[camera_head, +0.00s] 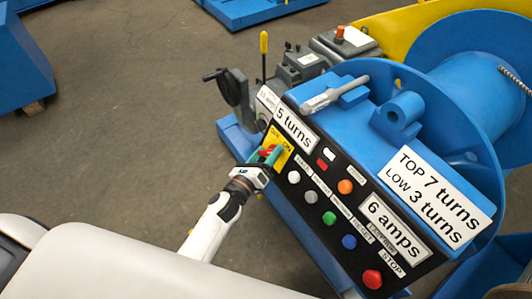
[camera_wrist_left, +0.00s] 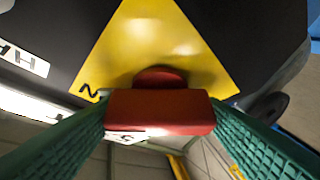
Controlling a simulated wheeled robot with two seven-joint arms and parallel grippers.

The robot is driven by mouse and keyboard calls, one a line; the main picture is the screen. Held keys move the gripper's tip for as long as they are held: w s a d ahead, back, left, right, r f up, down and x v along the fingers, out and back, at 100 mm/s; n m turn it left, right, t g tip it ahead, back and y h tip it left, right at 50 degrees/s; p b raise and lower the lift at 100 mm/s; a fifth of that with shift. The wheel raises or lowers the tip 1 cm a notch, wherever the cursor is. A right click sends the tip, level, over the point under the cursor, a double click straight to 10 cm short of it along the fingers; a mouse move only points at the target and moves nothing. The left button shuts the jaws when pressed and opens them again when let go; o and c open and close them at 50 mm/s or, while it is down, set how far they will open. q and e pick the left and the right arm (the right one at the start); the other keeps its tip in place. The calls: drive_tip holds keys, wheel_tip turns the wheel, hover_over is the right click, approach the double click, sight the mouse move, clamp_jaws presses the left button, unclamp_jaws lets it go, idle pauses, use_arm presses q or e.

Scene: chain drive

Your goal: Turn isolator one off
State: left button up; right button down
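The isolator is a yellow plate (camera_head: 286,146) with a red handle (camera_head: 266,152) on the black face of the blue machine's control panel. In the left wrist view the yellow plate (camera_wrist_left: 165,35) fills the top middle, with the red handle (camera_wrist_left: 160,112) lying across the picture in front of it. My left gripper (camera_head: 272,156) is at this handle. Its green fingers (camera_wrist_left: 160,118) lie against both ends of the red bar, with no gap visible. Black lettering on the plate is partly covered; an "N" shows at its left corner. My right gripper is not in view.
Right of the isolator are white, green, blue and orange buttons and a red stop button (camera_head: 372,279). Open floor (camera_head: 120,120) lies left.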

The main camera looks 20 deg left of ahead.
use_arm(q)
drive_tip(key=c, duration=0.5)
drive_tip(key=shift+r+n+y+p, duration=0.2)
drive_tip(key=shift+n+y+p, duration=0.5)
drive_tip(key=shift+n+p, duration=0.4)
drive_tip(key=n+g+y+p, duration=0.1)
drive_tip(key=n+g+p, duration=0.1)
drive_tip(key=n+p, duration=0.2)
drive_tip(key=n+g+y+p, duration=0.1)
drive_tip(key=n+g+p, duration=0.2)
drive_tip(key=p, duration=0.5)
drive_tip(key=n+g+y+p, duration=0.1)
drive_tip(key=n+g+p, duration=0.1)
drive_tip(key=n+p, duration=0.4)
drive_tip(key=shift+w+r+g, duration=0.1)
drive_tip(key=shift+r+g, duration=0.2)
drive_tip(key=shift+f+n+g+p, duration=0.25)
drive_tip(key=shift+n+g+p, duration=0.35)
drive_tip(key=shift+n+p, duration=0.5)
drive_tip(key=shift+d, duration=0.1)
drive_tip(key=o, duration=1)
drive_tip(key=shift+c, duration=0.2)
